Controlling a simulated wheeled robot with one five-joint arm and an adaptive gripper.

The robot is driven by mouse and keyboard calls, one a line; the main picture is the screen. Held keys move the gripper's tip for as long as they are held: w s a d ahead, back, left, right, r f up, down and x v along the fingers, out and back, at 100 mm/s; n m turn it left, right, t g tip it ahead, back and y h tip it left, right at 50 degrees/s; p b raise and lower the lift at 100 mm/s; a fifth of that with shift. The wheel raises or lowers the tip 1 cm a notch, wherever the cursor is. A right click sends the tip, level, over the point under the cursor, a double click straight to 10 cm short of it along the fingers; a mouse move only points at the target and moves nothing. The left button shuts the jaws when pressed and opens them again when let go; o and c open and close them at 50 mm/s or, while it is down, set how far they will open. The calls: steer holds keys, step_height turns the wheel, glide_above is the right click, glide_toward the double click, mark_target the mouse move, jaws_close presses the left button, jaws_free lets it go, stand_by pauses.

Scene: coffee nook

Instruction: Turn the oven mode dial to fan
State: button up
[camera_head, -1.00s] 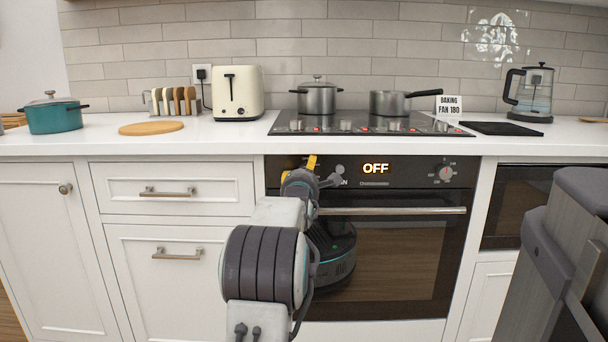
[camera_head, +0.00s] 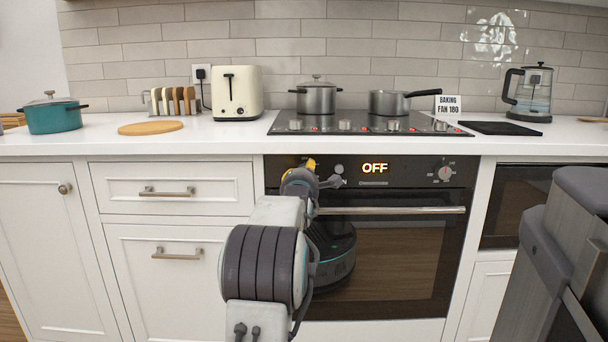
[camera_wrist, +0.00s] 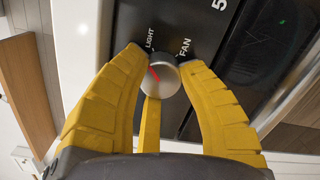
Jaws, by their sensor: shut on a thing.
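The oven mode dial (camera_wrist: 162,82) is a round silver knob with a red pointer line, seen in the wrist view. The line tilts up and left, on the side of the LIGHT label (camera_wrist: 150,38). The FAN label (camera_wrist: 184,48) is to the upper right of the knob. My gripper (camera_wrist: 158,66) has its yellow fingers closed on the dial from both sides. In the head view my gripper (camera_head: 309,165) is at the left of the black oven panel, and I cannot clearly make out the dial behind it. The oven display (camera_head: 375,168) reads OFF.
The oven door handle (camera_head: 400,210) runs just below the panel. A second dial (camera_head: 445,173) is at the panel's right. A sign (camera_head: 448,104) on the counter reads BAKING FAN 180. Pots (camera_head: 317,97) stand on the hob above.

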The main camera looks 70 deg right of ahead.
steer(key=m, duration=0.3)
steer(key=shift+w+m, duration=0.15)
steer(key=shift+m, duration=0.25)
steer(key=o, duration=1.2)
steer(key=shift+a, duration=0.1)
steer(key=v, duration=1.1)
steer(key=shift+a+r, duration=0.15)
steer(key=shift+a, duration=0.2)
